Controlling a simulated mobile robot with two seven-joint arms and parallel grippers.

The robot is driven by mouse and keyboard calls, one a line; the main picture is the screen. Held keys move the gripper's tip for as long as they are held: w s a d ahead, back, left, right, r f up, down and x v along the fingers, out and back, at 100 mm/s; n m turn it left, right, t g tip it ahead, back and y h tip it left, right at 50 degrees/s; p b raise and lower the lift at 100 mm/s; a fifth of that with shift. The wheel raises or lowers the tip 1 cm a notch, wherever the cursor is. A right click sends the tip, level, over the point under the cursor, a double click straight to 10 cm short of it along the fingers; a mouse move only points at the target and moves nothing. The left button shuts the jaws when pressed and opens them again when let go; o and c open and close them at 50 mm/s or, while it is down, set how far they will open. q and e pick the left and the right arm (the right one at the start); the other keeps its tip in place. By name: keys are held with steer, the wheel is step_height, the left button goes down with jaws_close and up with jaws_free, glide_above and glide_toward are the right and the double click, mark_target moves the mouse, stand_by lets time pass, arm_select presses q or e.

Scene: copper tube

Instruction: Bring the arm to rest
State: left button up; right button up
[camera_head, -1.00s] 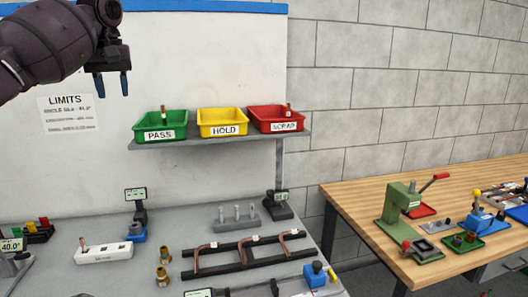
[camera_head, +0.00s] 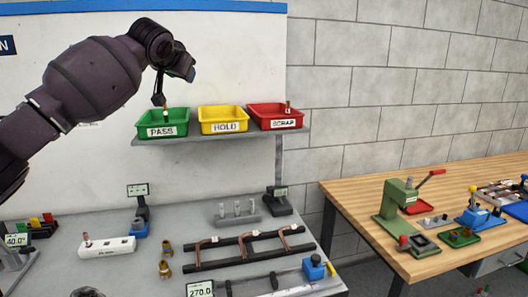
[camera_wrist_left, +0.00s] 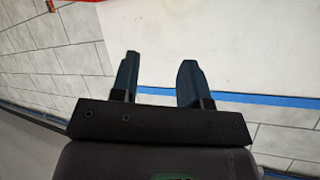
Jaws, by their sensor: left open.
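My left gripper (camera_wrist_left: 158,78) is open in the left wrist view, with two dark blue fingers apart and nothing between them. In the head view my left arm reaches in from the left, in front of the white board. Its wrist end is seen above and near the green PASS bin (camera_head: 146,130); how far in front of the bin it is, I cannot tell. My right gripper is not in view.
The yellow HOLD bin (camera_head: 223,127) and red SCRAP bin (camera_head: 267,124), with a tube in it, share the shelf. Below, the grey bench holds a black rack (camera_head: 250,256) with bent tubes, gauges and fittings. A wooden table (camera_head: 345,194) with presses stands right.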

arm_select(q)
steer(key=s+d+f+m+t+h, duration=0.15)
steer(key=d+f, duration=0.25)
steer(key=f, duration=0.4)
steer(key=s+d+f+m+t+h, duration=0.1)
steer(key=d+f+m+h, duration=0.25)
steer(key=f, duration=0.35)
steer(key=s+f+h, duration=0.1)
steer(key=s+f, duration=0.7)
steer(key=f, duration=0.6)
steer(key=s+a+f+n+g+y, duration=0.1)
steer(key=s+a+f, duration=0.3)
steer(key=s+f, duration=0.8)
steer(key=s+a+f+n+g+y+b, duration=0.1)
steer(key=s+a+f+n+y, duration=0.2)
steer(key=s+f, duration=0.9)
steer(key=s+a+f+n+g+y+b, duration=0.1)
steer(key=s+a+f+n, duration=0.3)
steer(key=s+f, duration=0.9)
steer(key=s+a+y, duration=0.1)
steer(key=a, duration=0.1)
steer(key=shift+s+a+g+y, duration=0.35)
steer(key=shift+a+y, duration=0.05)
